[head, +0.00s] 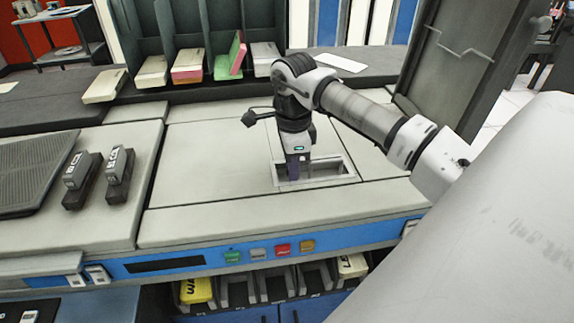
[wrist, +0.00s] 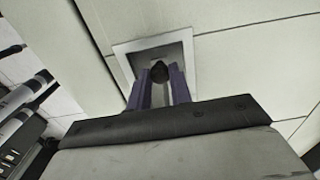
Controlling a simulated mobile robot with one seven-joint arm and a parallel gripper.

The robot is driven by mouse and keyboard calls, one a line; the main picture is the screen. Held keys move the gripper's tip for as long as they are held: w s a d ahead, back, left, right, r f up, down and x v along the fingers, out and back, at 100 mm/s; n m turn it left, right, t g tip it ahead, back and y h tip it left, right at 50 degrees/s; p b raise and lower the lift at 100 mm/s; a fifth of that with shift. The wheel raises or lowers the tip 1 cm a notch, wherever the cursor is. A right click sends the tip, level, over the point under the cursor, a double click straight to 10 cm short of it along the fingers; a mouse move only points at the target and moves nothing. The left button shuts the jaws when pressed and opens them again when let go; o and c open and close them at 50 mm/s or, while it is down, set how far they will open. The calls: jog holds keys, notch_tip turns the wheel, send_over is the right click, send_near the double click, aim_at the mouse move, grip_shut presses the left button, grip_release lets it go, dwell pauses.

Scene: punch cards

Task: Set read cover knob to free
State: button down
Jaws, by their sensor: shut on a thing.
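The read cover knob (wrist: 159,70) is a small dark knob in a recess with a pale rectangular frame (wrist: 126,49), in the wrist view. My gripper (wrist: 160,80) has its two purple fingers on either side of the knob, shut on it. In the head view my gripper (head: 293,174) points down into the left part of the framed recess (head: 340,181) in the pale machine top. The knob is hidden behind the fingers there. No marking for free is readable, and I cannot tell the knob's setting.
Two dark-grey stamp-like blocks (head: 83,180) (head: 119,175) stand on the left of the machine top. Colored buttons (head: 282,249) line the blue front strip. Card trays (head: 187,66) stand at the back. A large pale panel (head: 490,240) fills the right foreground. The top around the recess is clear.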

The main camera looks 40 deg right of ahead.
jog(key=c, duration=1.5)
grip_release()
jog(key=shift+s+d, duration=0.2)
jog(key=shift+d, duration=0.05)
jog(key=shift+r, duration=0.15)
notch_tip(320, 180, up, 14)
jog(key=shift+f+b, duration=0.2)
jog(key=shift+b, duration=0.4)
